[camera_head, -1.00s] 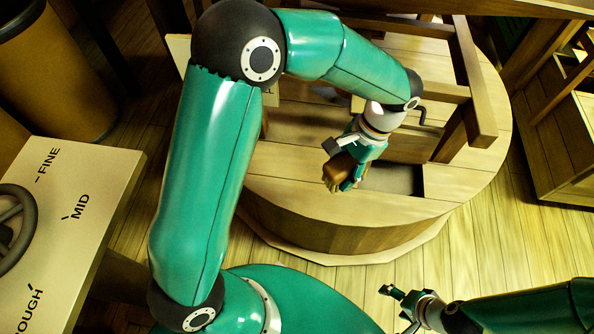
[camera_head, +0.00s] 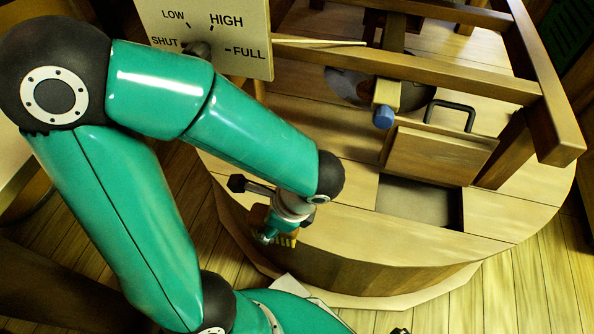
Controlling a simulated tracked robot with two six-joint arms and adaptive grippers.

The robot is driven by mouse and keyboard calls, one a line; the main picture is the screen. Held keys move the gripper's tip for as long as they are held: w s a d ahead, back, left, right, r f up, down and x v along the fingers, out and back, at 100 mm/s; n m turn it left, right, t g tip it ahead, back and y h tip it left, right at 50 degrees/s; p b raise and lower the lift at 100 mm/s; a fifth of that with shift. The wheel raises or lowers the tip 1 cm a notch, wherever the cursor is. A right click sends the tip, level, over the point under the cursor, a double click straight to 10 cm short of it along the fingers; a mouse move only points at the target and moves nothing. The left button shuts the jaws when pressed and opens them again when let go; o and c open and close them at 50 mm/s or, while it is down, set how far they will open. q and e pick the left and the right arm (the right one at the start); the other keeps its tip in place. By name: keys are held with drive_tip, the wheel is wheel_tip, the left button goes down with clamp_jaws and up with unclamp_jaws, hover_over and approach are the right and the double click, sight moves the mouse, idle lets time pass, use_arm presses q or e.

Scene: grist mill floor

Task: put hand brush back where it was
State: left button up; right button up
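The hand brush (camera_head: 288,241) shows as a bit of brown body and yellowish bristles at my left gripper (camera_head: 272,236). The gripper appears shut on it, with the wrist covering most of the brush. Both are by the front left rim of the round wooden millstone casing (camera_head: 390,243), left of its open rectangular hatch; I cannot tell whether the brush touches the casing. Only a dark tip of my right gripper (camera_head: 399,331) shows at the bottom edge, so its fingers cannot be judged.
A wooden lid (camera_head: 440,153) with a dark handle (camera_head: 450,113) stands tilted behind the hatch opening (camera_head: 420,203). Beams cross above the casing. A blue-ended wooden piece (camera_head: 383,117) is near the lid. A board (camera_head: 235,50) marked LOW, HIGH, SHUT and FULL stands at upper left.

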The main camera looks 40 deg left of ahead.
use_arm(q)
drive_tip(key=shift+w+a+r+p, duration=0.3)
drive_tip(key=shift+w+a+p, duration=0.45)
drive_tip(key=shift+p, duration=1.65)
drive_tip(key=shift+w+a+r+p, duration=0.35)
drive_tip(key=shift+w+p, duration=0.55)
drive_tip(key=shift+p, duration=1.45)
drive_tip(key=shift+w+a+f+b, duration=0.25)
drive_tip(key=shift+w+a+f, duration=0.05)
drive_tip(key=shift+w, duration=0.25)
drive_tip(key=shift+w+a+f+b, duration=0.25)
drive_tip(key=shift+w, duration=0.25)
drive_tip(key=w+a, duration=0.1)
drive_tip(key=w, duration=0.2)
drive_tip(key=w+a, duration=0.2)
drive_tip(key=w, duration=0.1)
drive_tip(key=w+a, duration=0.2)
drive_tip(key=w, duration=0.1)
drive_tip(key=shift+w+f, duration=0.1)
drive_tip(key=shift+w, duration=0.05)
drive_tip(key=shift+f+b, duration=0.7)
drive_tip(key=shift+f, duration=1)
drive_tip(key=shift+f, duration=0.15)
drive_tip(key=o, duration=1.3)
